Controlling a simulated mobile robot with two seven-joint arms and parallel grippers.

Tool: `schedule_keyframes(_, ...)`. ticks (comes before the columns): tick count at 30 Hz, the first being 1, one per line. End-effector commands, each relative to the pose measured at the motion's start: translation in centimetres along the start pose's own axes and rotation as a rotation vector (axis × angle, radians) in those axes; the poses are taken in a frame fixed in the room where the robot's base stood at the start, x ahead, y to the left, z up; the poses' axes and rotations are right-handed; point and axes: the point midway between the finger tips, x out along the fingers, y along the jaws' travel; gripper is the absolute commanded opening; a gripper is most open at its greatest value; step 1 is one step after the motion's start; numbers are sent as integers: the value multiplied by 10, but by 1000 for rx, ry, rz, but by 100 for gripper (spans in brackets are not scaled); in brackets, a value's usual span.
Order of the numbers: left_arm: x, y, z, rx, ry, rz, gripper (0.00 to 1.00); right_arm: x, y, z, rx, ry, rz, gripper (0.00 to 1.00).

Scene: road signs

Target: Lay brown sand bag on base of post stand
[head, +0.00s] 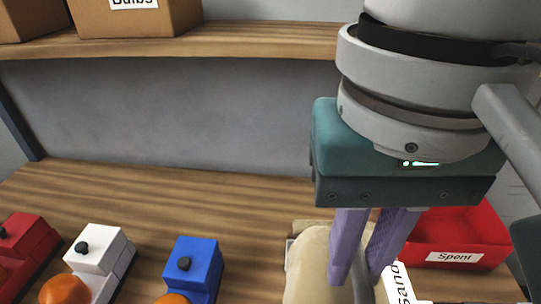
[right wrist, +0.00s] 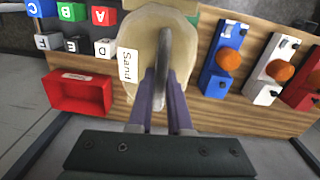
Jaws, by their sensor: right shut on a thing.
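The pale tan sand bag (head: 308,268) is at the bottom centre-right of the head view, under my right gripper (head: 358,280). It fills the middle of the right wrist view (right wrist: 143,45). The purple fingers are shut on a grey strip (right wrist: 163,45) standing along the bag's middle. A white label (head: 398,284) reading "Sand" is beside the bag; a tan edge behind suggests a bin around it, but whether the bag is clear of it I cannot tell. No post stand is recognisable. My left gripper is not in view.
A red bin (head: 458,235) labelled "Spent" stands right of the bag. Blue (head: 194,262), white (head: 100,250) and red (head: 28,238) blocks with orange domes stand left. A wooden shelf (head: 220,42) with cardboard boxes (head: 150,18) hangs above. The wooden top (head: 200,200) is bare behind the blocks.

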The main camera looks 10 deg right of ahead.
Motion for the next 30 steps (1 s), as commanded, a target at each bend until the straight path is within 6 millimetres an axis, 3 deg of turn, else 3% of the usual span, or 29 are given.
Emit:
schedule_keyframes(1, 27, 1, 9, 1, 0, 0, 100, 24, -7, 0, 8, 2, -4, 0)
schedule_keyframes(9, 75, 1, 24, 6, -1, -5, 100, 62, -25, 1, 54, -4, 5, 0)
schedule_keyframes(17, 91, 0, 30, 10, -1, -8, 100, 78, -31, 2, 70, -8, 9, 0)
schedule_keyframes(24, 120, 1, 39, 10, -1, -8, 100, 134, -32, 4, 71, -12, 10, 0)
schedule_keyframes(30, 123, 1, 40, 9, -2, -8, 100, 177, -32, 3, 72, -9, 14, 0)
